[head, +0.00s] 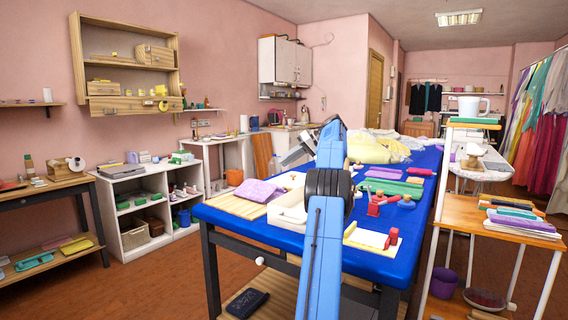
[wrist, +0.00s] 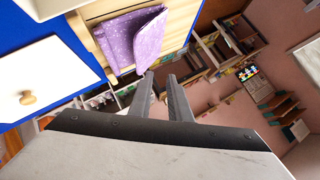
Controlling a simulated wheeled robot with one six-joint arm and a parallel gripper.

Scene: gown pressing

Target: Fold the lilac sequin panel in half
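The lilac sequin panel (head: 262,191) lies on a pale wooden board (head: 238,208) at the left end of the blue table. In the wrist view the panel (wrist: 118,45) shows a doubled, layered shape, with one part (wrist: 149,38) standing up at a slant from the rest. My gripper (wrist: 161,76) is open, with a clear gap between its fingers and nothing seen between them. Its left fingertip appears close to the panel's lower corner; I cannot tell whether they touch. In the head view my blue arm hides part of the table, and the fingertips are hard to make out.
A white box (head: 289,210) stands right beside the panel, and a white lid with a wooden knob (wrist: 28,97) shows in the wrist view. Red tools (head: 377,203) and a green block (head: 392,187) lie farther right. A shelf cart (head: 497,222) stands at the right.

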